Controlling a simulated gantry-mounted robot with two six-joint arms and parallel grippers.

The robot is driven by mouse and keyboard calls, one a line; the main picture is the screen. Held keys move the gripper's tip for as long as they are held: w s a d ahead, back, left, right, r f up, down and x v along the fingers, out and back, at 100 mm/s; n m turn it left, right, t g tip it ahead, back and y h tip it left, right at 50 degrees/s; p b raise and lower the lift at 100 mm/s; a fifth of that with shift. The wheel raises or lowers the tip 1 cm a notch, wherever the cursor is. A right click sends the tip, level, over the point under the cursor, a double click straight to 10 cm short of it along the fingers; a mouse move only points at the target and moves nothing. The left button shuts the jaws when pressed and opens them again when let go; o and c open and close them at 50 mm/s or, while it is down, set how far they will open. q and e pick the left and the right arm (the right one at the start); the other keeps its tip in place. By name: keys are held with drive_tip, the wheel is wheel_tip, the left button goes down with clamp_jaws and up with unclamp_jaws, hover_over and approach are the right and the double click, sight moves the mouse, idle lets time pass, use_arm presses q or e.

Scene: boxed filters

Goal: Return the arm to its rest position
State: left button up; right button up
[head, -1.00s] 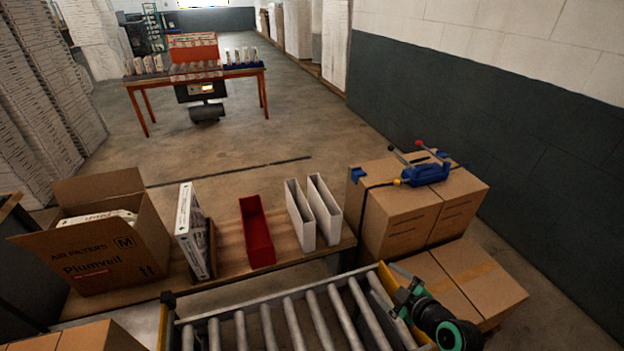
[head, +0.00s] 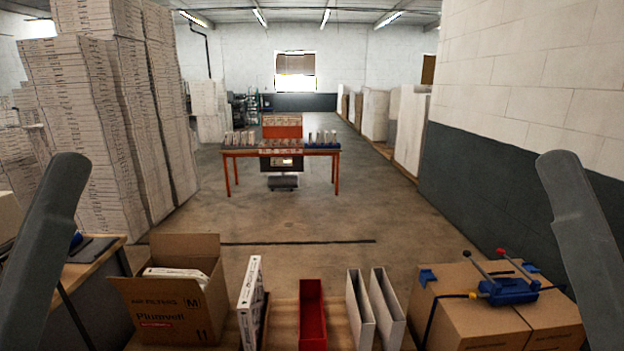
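Neither of my grippers shows in the head view, so whether they are open or shut is hidden. A dark grey link of mine stands tilted at the left edge, and a matching one stands at the right edge. No arm of mine reaches over the bench (head: 284,322) at the bottom of the view.
On the bench are an open carton (head: 170,310) with filters, a boxed filter (head: 251,300) standing upright, a red bin (head: 312,318) and two white holders (head: 360,312). Brown boxes (head: 470,322) at right carry a blue strapping tool (head: 508,291). Open floor lies beyond.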

use_arm(q)
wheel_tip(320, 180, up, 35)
drive_tip(key=p, duration=3.1)
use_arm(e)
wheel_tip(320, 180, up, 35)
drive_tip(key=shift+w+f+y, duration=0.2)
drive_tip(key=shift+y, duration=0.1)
